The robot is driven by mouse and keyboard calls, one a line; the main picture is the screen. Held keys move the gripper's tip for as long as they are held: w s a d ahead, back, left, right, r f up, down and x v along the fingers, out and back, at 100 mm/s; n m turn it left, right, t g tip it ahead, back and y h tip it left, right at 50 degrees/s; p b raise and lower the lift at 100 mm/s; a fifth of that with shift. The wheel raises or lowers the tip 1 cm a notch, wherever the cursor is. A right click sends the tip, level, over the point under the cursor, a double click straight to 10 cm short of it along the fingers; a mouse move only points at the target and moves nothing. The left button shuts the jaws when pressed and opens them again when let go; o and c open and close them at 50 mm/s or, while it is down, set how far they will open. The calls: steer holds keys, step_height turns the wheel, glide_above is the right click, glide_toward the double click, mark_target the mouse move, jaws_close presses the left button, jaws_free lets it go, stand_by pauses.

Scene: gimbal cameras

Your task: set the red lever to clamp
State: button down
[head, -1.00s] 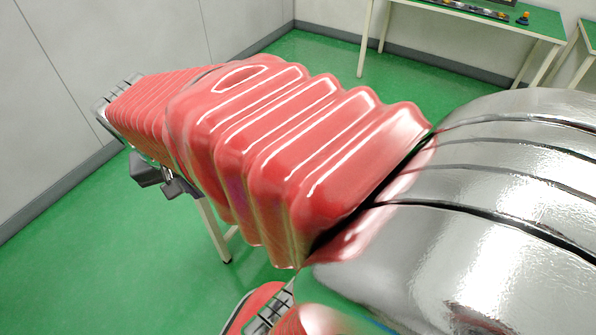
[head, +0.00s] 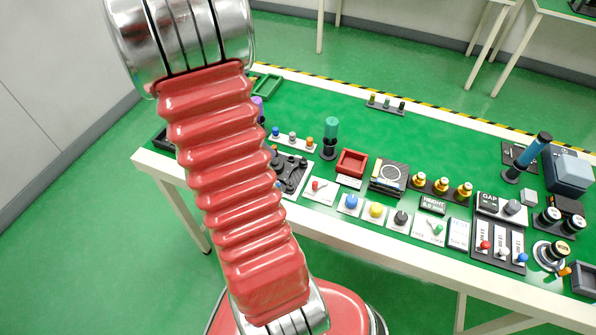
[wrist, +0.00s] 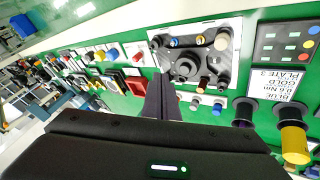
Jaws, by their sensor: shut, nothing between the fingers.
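A small red lever (head: 315,185) stands on a white plate near the table's front edge in the head view, left of the blue, yellow and dark knobs. What looks like the same lever (wrist: 137,57) shows small in the wrist view; its lettering and setting are too small to read. My gripper (wrist: 160,80) shows in the wrist view with its dark fingers together and empty, over the green bench beside a grey plate of round parts. The red lever is off to the left of the fingertips. The gripper is out of the head view.
A grey plate with round parts (wrist: 228,55) lies close to the fingers. A red tray (head: 352,162) and a teal upright tool (head: 331,135) stand near the lever. Another red-knobbed slider (head: 485,245) sits on a panel at right. Bare green surface lies behind the row.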

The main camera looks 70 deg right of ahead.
steer(key=shift+s+d+f+m, duration=0.3)
steer(key=shift+s+d, duration=0.1)
steer(key=shift+s, duration=0.05)
steer(key=x, duration=1)
steer(key=shift+s+a, duration=0.1)
steer(key=shift+s, duration=0.05)
steer(key=shift+s+a, duration=0.2)
steer(key=shift+s, duration=0.25)
steer(key=shift+s+a, duration=0.2)
steer(key=shift+s, duration=0.3)
steer(key=shift+s+a, duration=0.4)
steer(key=shift+s, duration=0.4)
